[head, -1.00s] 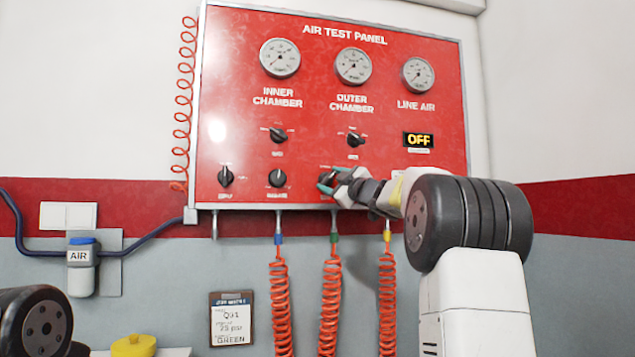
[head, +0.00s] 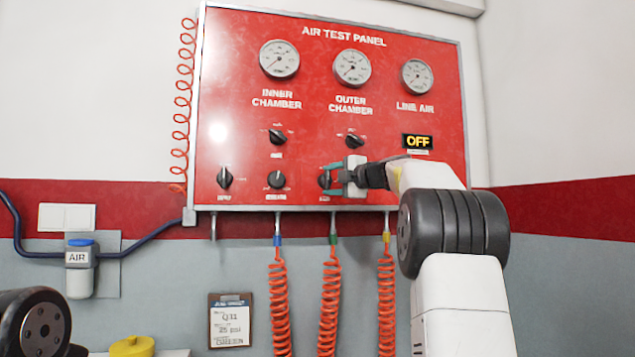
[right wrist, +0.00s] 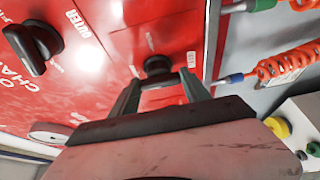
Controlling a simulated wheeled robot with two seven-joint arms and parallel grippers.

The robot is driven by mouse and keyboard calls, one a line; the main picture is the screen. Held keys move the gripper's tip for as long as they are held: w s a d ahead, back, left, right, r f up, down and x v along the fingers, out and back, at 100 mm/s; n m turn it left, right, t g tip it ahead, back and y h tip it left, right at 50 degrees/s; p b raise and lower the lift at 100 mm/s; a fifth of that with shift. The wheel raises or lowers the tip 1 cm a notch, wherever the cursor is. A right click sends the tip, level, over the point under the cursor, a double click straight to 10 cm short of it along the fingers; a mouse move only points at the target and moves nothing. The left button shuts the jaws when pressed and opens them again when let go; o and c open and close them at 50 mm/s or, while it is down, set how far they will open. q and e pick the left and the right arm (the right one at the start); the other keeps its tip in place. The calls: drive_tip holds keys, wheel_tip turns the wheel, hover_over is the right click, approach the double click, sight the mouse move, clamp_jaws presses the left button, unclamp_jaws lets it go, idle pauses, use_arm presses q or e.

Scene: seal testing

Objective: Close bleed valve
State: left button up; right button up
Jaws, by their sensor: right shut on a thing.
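The bleed valve looks to be the black knob (head: 324,180) at the right of the bottom row on the red air test panel (head: 440,185); its small label is blurred. My right gripper (head: 333,180) comes in from the right, its fingers above and below this knob and shut on it. In the right wrist view the knob (right wrist: 157,67) shows between the two fingertips (right wrist: 158,84). The knob's exact pointing direction is hard to tell. My left gripper is out of view; only part of my left arm shows at the lower left.
A supply knob (head: 225,177) and a regulator knob (head: 277,179) are left of it. Two selector knobs (head: 278,137) (head: 355,141) sit above. The display (head: 417,141) reads OFF. Orange coiled hoses (head: 281,300) hang below. A clipboard (head: 230,320) is on the wall.

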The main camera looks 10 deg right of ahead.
drive_tip(key=shift+f, duration=0.1)
idle(0.5)
drive_tip(key=o, duration=1.4)
drive_tip(key=shift+a, duration=0.1)
drive_tip(key=v, duration=0.7)
drive_tip(key=shift+s+d, duration=0.2)
drive_tip(key=shift+s, duration=0.15)
